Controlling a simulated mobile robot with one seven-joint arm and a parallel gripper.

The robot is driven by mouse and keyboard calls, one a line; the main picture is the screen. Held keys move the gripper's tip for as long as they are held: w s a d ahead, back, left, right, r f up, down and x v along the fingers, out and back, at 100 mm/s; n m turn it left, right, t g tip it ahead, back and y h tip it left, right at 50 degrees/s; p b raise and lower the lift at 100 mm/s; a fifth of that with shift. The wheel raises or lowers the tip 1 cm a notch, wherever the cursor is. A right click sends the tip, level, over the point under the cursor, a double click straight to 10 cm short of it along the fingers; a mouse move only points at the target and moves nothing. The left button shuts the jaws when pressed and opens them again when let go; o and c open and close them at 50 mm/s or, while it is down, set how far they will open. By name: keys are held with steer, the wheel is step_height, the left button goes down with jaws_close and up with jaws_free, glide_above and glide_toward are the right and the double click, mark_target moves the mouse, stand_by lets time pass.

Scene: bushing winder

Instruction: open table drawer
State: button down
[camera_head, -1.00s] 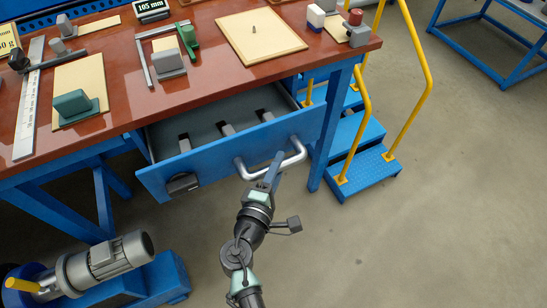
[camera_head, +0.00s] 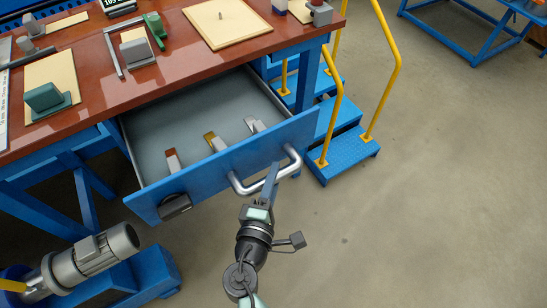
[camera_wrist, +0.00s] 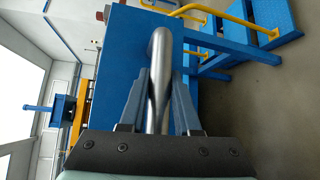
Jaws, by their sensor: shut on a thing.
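The blue table drawer (camera_head: 226,166) stands well open under the red-brown tabletop (camera_head: 180,76). Its grey floor is bare except for several small pieces near the front: one with a dark red end (camera_head: 172,160), one with a yellow-brown end (camera_head: 215,142) and a grey one (camera_head: 254,124). A silver bar handle (camera_head: 262,184) is on the drawer front. In the wrist view, my gripper's two fingers (camera_wrist: 158,105) flank the handle bar (camera_wrist: 161,70), with the blue drawer front (camera_wrist: 122,70) behind.
Blue steps (camera_head: 343,157) with yellow handrails (camera_head: 388,88) stand just right of the drawer. A grey motor on a blue base (camera_head: 90,255) is at the lower left. The floor in front and to the right is clear.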

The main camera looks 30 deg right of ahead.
steer(key=c, duration=0.6)
jaws_free()
steer(key=b+v, duration=0.1)
steer(key=v, duration=1.2)
steer(key=w+a+r+m+t+y+p, duration=0.1)
steer(key=w+r+m+t+p, duration=0.3)
steer(key=r, duration=0.7)
steer(key=w+a+r+m+y, duration=0.1)
steer(key=w+r+m+y, duration=0.1)
steer(key=w+r, duration=0.65)
steer(key=w+a+r+m+t+y+p, duration=0.1)
steer(key=w+r+m+p, duration=0.2)
steer(key=r, duration=0.9)
steer(key=s+a+r+t+y+p, duration=0.1)
steer(key=s+r+t+y, duration=0.1)
steer(key=r, duration=1)
steer(key=s+a+r+m+t+y+p, duration=0.1)
steer(key=s+a+r+t+y, duration=0.1)
steer(key=r, duration=1)
steer(key=s+a+r+m+t+y+p, duration=0.1)
steer(key=s+r+t, duration=0.4)
steer(key=r, duration=0.6)
steer(key=shift+s+a+r+t+y, duration=0.1)
steer(key=shift+a+r+t+y, duration=0.15)
steer(key=shift+t+y, duration=0.25)
steer(key=shift+a+r+t+y, duration=0.15)
steer(key=shift+a+t+y, duration=0.15)
steer(key=shift+y, duration=0.4)
